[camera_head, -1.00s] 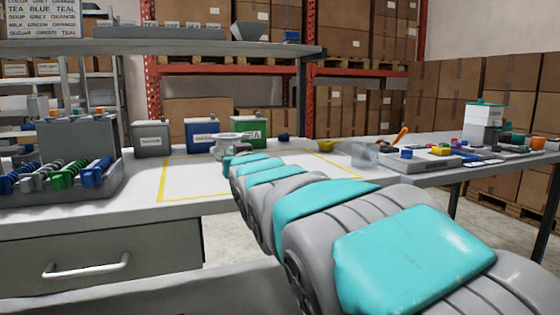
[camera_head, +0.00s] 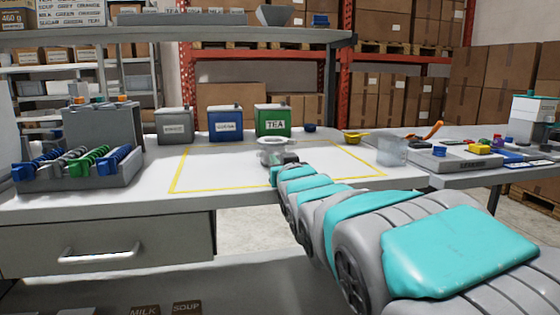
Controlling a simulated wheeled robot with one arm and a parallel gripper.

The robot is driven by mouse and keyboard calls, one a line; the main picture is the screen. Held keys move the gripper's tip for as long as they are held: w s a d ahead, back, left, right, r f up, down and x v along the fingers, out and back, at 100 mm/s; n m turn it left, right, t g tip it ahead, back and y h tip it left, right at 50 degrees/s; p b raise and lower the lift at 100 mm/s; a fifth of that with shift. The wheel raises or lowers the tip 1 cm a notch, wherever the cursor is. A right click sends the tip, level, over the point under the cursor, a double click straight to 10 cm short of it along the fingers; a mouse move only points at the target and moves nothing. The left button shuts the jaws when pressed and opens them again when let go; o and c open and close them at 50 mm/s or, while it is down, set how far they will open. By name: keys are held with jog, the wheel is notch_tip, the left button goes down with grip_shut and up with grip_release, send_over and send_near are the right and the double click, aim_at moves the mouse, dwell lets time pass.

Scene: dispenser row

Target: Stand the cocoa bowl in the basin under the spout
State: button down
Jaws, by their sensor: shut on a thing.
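My gripper (camera_head: 277,158) is at the far end of my outstretched arm, over the yellow-outlined area of the white counter. It is shut on a pale grey, round, bowl-like thing (camera_head: 271,146); I cannot read any label on it, so I cannot tell if it is the cocoa bowl. Whether it touches the counter is unclear, and my wrist hides part of it. I cannot make out a basin or a spout for certain.
Grey, blue and green (camera_head: 272,121) canisters stand behind the outlined area, the green one marked TEA. A grey rack with coloured coils (camera_head: 75,173) stands left. A shelf (camera_head: 170,39) overhangs.

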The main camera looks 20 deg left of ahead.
jog(key=shift+f, duration=0.2)
jog(key=c, duration=0.9)
grip_release()
jog(key=shift+r, duration=0.1)
jog(key=shift+o, duration=0.2)
jog(key=shift+r, duration=0.15)
jog(key=b+v, duration=0.1)
jog(key=v, duration=1.1)
